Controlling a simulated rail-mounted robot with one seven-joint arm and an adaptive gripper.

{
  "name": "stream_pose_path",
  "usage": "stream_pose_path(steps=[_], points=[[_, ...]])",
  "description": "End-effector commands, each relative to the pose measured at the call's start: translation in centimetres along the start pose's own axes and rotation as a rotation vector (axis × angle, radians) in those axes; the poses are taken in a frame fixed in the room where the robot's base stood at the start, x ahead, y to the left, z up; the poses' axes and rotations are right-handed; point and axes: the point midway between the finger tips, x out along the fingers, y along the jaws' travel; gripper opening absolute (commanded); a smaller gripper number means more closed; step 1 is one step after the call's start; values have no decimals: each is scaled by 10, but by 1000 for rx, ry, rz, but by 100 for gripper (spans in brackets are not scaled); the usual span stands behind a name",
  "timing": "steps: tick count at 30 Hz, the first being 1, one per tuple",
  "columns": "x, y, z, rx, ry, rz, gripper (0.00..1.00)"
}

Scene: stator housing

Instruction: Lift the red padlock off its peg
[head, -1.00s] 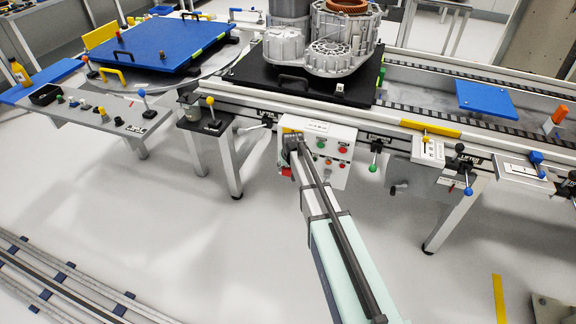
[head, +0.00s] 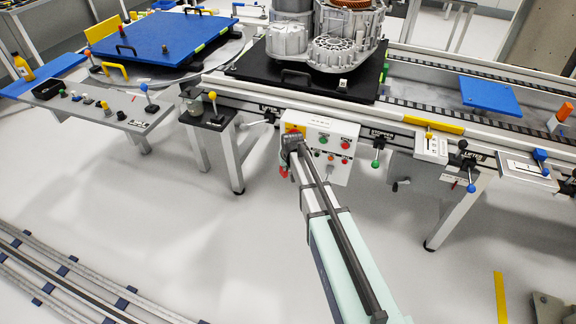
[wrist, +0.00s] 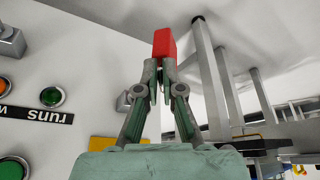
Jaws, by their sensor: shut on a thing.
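The red padlock (wrist: 165,42) is a small red block at the fingertips of my gripper (wrist: 166,66) in the wrist view. The fingers are closed together on its near end. In the head view the padlock (head: 283,171) shows as a small red patch beside the lower left edge of the white control box (head: 337,158). I cannot make out the peg or the padlock's shackle, so I cannot tell whether the two touch.
The box has several buttons, a green one (wrist: 51,96) among them, and a yellow plate (head: 293,129) at its upper left. A table leg (head: 227,160) stands to the left. Levers, including a green-knobbed one (head: 376,163), stick out to the right. The floor below is clear.

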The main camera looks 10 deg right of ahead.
Motion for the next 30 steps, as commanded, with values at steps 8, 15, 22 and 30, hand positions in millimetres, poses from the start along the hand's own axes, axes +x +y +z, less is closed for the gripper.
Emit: stream_pose_path(steps=[8, 15, 22, 30], points=[[-10, -15, 22, -1, -1, 0, 0], [-18, -25, 36, -1, -2, 1, 0], [-18, -27, 37, 0, -2, 1, 0], [-29, -26, 36, 2, 0, 1, 0]])
